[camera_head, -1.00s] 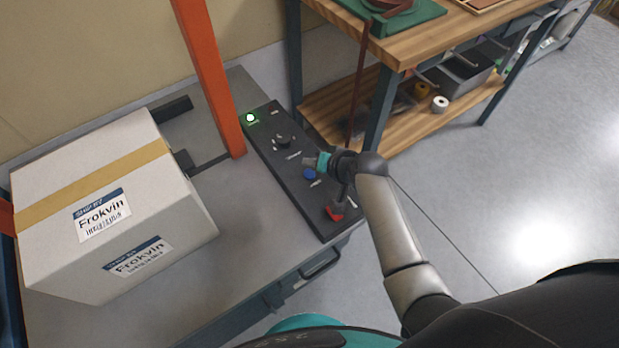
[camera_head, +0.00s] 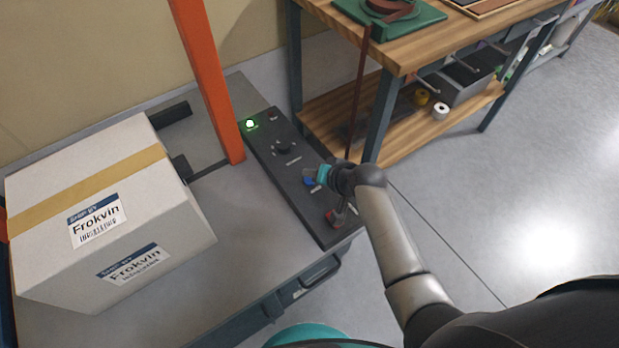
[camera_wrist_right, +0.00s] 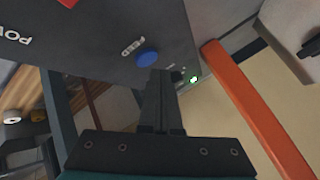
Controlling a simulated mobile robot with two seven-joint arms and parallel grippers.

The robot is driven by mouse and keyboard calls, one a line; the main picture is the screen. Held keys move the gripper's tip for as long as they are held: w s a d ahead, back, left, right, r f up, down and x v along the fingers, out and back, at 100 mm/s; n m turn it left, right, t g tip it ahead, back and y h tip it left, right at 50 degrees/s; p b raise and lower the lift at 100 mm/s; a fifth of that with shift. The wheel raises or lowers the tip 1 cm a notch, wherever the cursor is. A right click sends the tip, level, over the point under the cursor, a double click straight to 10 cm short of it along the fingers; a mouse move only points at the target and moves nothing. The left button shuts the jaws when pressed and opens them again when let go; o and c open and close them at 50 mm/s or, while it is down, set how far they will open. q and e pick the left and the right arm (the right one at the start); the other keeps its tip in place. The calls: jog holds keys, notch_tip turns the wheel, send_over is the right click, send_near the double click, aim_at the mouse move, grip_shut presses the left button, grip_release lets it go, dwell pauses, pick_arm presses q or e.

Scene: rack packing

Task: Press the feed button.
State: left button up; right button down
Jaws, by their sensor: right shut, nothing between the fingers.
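The blue button (camera_head: 310,181) sits on the dark control panel (camera_head: 262,155), and my right gripper (camera_head: 318,174) is over the panel right by it, partly covering it. In the right wrist view the blue button (camera_wrist_right: 147,57) lies just ahead of the fingertips (camera_wrist_right: 160,75), with a partly readable label beside it. The fingers are together and empty. I cannot tell whether they touch the button. A lit green light (camera_head: 250,124) is at the panel's far end, a dark knob (camera_head: 283,147) in its middle and a red control (camera_head: 333,217) at its near end. My left gripper is not in view.
A taped carton (camera_head: 150,225) stands on the grey table left of the panel. An orange post (camera_head: 207,80) rises between them. A wooden workbench (camera_head: 440,40) with a lower shelf stands behind and to the right. Open floor lies at the right.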

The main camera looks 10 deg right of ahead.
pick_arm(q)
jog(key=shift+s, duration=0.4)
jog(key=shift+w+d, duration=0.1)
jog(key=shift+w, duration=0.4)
pick_arm(e)
jog(key=shift+f, duration=0.1)
jog(key=shift+f, duration=0.35)
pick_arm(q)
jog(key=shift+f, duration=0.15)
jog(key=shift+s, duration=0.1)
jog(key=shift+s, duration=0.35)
pick_arm(e)
jog(key=shift+f, duration=0.1)
